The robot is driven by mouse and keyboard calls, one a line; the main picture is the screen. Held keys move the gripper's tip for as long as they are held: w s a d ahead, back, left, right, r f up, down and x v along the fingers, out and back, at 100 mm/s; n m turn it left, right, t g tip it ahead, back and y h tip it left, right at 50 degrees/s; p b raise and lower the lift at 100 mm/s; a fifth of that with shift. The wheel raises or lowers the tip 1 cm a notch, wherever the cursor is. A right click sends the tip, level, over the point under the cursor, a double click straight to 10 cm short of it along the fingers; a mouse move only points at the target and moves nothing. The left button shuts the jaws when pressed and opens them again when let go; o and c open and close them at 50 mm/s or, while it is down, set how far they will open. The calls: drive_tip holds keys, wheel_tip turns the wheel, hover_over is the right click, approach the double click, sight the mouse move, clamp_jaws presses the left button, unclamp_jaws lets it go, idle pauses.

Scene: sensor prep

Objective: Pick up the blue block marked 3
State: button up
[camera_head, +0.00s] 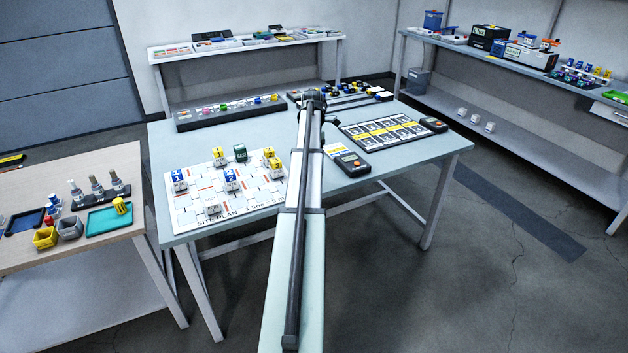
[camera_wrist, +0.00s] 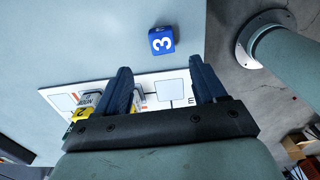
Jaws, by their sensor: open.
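The blue block marked 3 (camera_wrist: 161,41) sits on the bare table top in the wrist view, close to the table edge and off the white site plan. I cannot pick it out in the head view, where my arm covers part of the table. My gripper (camera_wrist: 160,70) is open and empty. Its two dark blue fingers stand apart, and the block appears beyond their tips, roughly centred between them. The gripper itself is not clear in the head view.
The site plan (camera_head: 246,199) carries several blue, yellow, white and green pieces. In the wrist view, a yellow-and-white block (camera_wrist: 80,113) is left of the fingers. A handheld meter (camera_head: 352,163) and a marked board (camera_head: 385,132) lie right of my arm.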

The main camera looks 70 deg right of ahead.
wheel_tip(320, 180, down, 4)
drive_tip(key=shift+r, duration=0.1)
drive_tip(key=shift+a+f, duration=0.15)
drive_tip(key=shift+f, duration=1.1)
drive_tip(key=shift+a+f, duration=0.1)
drive_tip(key=shift+f, duration=1.15)
drive_tip(key=shift+c, duration=0.2)
drive_tip(key=c, duration=1.1)
